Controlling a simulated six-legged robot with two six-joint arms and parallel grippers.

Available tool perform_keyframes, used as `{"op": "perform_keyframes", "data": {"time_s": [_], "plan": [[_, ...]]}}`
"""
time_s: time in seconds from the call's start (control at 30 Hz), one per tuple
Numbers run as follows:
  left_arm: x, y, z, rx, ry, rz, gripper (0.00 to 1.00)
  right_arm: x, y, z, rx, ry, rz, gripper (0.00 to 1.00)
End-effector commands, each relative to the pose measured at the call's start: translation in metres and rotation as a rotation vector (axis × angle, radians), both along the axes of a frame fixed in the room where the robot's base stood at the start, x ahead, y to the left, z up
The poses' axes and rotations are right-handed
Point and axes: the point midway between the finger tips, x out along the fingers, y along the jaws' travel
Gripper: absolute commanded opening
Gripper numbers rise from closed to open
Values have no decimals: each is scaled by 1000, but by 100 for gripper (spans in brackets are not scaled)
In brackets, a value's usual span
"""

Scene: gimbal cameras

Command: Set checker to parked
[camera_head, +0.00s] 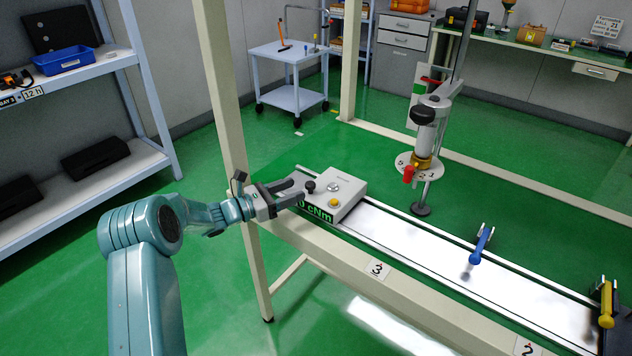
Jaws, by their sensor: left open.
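The checker, a pale grey box (340,186), sits at the left end of the metal-topped bench (412,238). Its green display on the front reads a cNm value, partly hidden by my gripper. A black knob (309,186), a silver round button and a yellow button (333,203) are on its top. My left gripper (297,191) is open, its fingers pointing right at the checker's left side, close to the black knob. I cannot tell whether it touches the knob. My right gripper is out of view.
A hanging tool on a post (430,112) stands over the bench. A blue-handled tool (481,244) and a yellow-handled tool (606,303) are farther right. A cream upright post (226,95) stands behind my gripper. Shelves (85,190) are at left; a trolley (290,95) stands behind.

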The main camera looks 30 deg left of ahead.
Motion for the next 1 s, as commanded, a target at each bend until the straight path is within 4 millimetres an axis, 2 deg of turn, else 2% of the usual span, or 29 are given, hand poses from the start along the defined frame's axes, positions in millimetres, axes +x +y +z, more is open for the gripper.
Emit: {"op": "perform_keyframes", "data": {"time_s": [0.1,0.33,0.5,0.77,0.8,0.93,0.97,1.0], "plan": [[25,-15,0,0,0,-3,54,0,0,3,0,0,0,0],[59,-33,0,0,1,-1,54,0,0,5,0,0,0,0],[68,-39,-1,-1,2,1,54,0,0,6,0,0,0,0],[69,-40,0,0,1,2,54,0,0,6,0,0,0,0],[69,-40,0,0,1,2,47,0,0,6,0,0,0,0],[69,-39,-1,0,1,2,5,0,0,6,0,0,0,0],[69,-39,-1,0,1,2,0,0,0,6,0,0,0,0],[69,-39,-1,0,1,2,0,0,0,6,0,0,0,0]]}}
